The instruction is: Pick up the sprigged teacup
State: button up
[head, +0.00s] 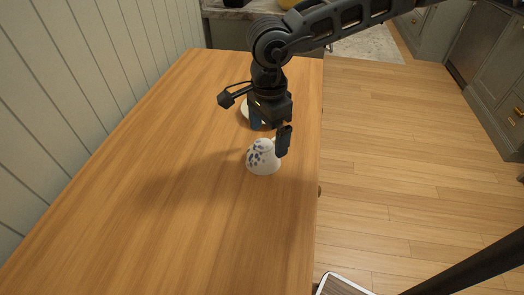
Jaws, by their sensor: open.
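The sprigged teacup (262,162) is white with dark blue sprigs and stands on the wooden table (180,150), near its right edge. It is narrower at the top and wider at the base, so it looks upside down. My gripper (269,139) is open and points down at the cup's far side. One finger is behind the cup and the other is at its upper right. I cannot tell whether a finger touches the cup. The gripper partly hides the area behind the cup.
A pale round dish (245,109) shows partly behind my gripper. The table's left and near parts are clear. A panelled wall (90,80) runs along the left, and open wooden floor (400,160) lies to the right. Grey cabinets (500,90) stand at the far right.

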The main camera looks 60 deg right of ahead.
aim_at(268, 142)
jog(key=shift+a+f+p, duration=0.1)
jog(key=shift+f+p, duration=0.6)
jog(key=shift+f, duration=2)
jog(key=shift+c, duration=0.3)
jog(key=c, duration=0.9)
jog(key=shift+r, duration=0.1)
